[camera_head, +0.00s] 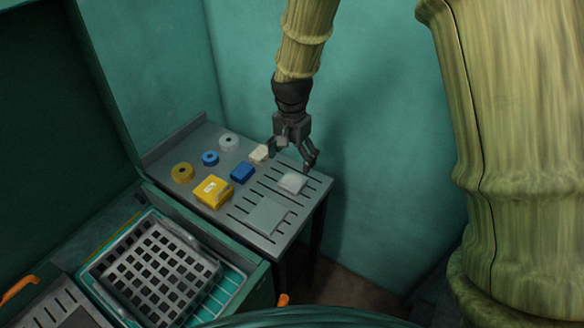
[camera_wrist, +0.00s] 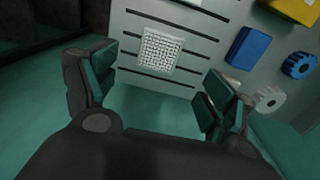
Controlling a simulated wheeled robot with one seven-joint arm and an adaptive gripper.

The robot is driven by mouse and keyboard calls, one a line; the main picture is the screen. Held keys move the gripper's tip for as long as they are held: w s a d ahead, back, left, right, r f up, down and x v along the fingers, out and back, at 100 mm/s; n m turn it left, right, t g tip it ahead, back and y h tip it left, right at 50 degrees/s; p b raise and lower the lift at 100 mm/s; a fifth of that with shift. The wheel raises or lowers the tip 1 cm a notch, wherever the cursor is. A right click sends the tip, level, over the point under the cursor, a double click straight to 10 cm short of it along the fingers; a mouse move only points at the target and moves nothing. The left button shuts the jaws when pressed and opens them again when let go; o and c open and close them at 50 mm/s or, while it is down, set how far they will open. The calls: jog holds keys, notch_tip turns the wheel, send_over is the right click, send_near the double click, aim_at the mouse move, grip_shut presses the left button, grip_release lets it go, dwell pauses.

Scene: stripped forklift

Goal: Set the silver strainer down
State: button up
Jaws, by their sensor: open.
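The silver strainer appears to be the small, pale square mesh piece (camera_wrist: 160,50) lying flat on the slotted part of the grey table. In the head view it is a light square (camera_head: 292,183) near the table's right edge. My gripper (camera_head: 291,158) is above it, pointing down, with its fingers apart and empty. In the wrist view my open gripper (camera_wrist: 152,90) has a finger on each side, and the mesh piece lies beyond the fingertips, apart from them. The exact height between them is hard to tell.
On the grey table (camera_head: 203,140) are a flat grey-green plate (camera_head: 267,216), a yellow box (camera_head: 213,191), a blue block (camera_head: 243,173), a white block (camera_head: 259,153) and several round parts. A grey grid basket (camera_head: 155,270) stands at lower left. Teal walls close the back.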

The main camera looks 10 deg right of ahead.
jog(key=shift+r+b, duration=0.35)
jog(key=shift+r, duration=1.35)
